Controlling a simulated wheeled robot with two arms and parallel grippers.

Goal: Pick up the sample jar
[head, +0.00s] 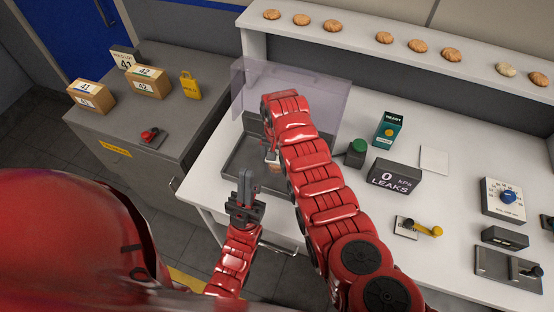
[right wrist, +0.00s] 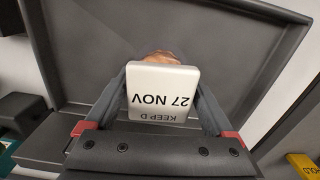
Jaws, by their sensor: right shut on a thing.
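The sample jar (right wrist: 163,88) shows in the right wrist view with a white square top reading "27 NOV" and "KEEP D". Something brown and round shows just behind its top edge. My right gripper (right wrist: 162,100) is shut on the jar, one finger along each side. In the head view a small part of the jar (head: 272,156) shows beside my right arm, which hides the rest and most of that gripper.
A dark grey tray (head: 240,158) lies under the right gripper, with a clear screen (head: 330,97) behind it. A grey cabinet (head: 165,95) with boxes is at left.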

